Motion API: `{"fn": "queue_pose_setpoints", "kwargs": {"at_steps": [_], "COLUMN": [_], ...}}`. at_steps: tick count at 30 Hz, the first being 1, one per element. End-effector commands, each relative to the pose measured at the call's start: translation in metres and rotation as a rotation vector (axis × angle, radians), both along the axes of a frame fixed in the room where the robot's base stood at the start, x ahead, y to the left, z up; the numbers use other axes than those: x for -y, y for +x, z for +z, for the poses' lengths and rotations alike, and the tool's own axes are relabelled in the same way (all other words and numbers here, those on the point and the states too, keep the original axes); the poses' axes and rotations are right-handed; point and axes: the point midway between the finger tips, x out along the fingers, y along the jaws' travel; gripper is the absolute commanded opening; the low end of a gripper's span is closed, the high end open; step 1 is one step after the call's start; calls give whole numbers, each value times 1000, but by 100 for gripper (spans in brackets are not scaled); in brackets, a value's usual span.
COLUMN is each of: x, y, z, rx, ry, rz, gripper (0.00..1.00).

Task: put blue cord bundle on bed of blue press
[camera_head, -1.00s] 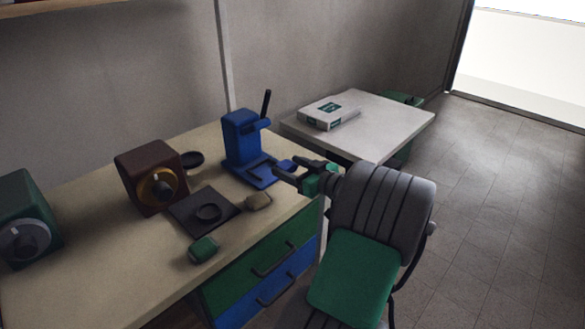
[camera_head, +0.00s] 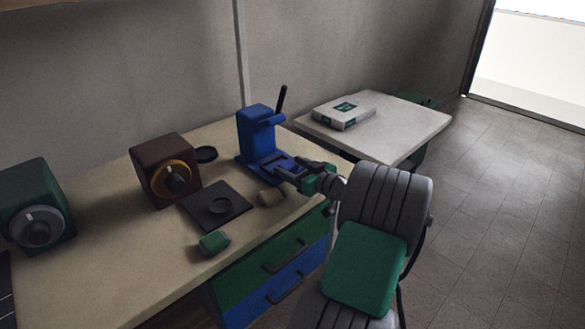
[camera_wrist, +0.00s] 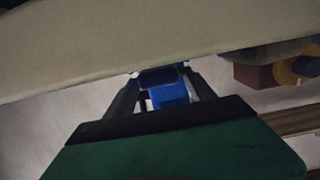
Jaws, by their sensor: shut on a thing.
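The blue press (camera_head: 256,135) stands upright at the back right of the workbench, with a dark lever on top. Its low blue bed (camera_head: 262,170) extends toward my gripper. My gripper (camera_head: 288,169) comes in from the right at the bed's right end. In the wrist view (camera_wrist: 158,76) it is shut on the blue cord bundle (camera_wrist: 157,77), a dark blue shape between the fingertips. The press shows as blue behind it there. In the head view the bundle is mostly hidden by the fingers, and I cannot tell whether it touches the bed.
A tan bundle (camera_head: 271,197), a green bundle (camera_head: 214,242) and a black plate (camera_head: 228,214) with a ring lie in front. A brown box (camera_head: 166,178) with a dial and a black dish (camera_head: 206,154) stand left. A side table (camera_head: 415,125) carries a white box (camera_head: 344,110).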

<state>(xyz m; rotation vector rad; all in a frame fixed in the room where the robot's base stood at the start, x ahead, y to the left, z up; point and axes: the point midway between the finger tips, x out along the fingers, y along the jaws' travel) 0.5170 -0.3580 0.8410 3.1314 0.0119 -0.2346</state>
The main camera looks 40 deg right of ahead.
Motion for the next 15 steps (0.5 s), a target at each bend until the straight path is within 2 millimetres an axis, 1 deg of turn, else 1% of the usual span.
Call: {"fn": "queue_pose_setpoints", "kwargs": {"at_steps": [15], "x": [0], "y": [0], "z": [-6], "rx": [-1], "ry": [0], "rz": [0], "gripper": [25]}}
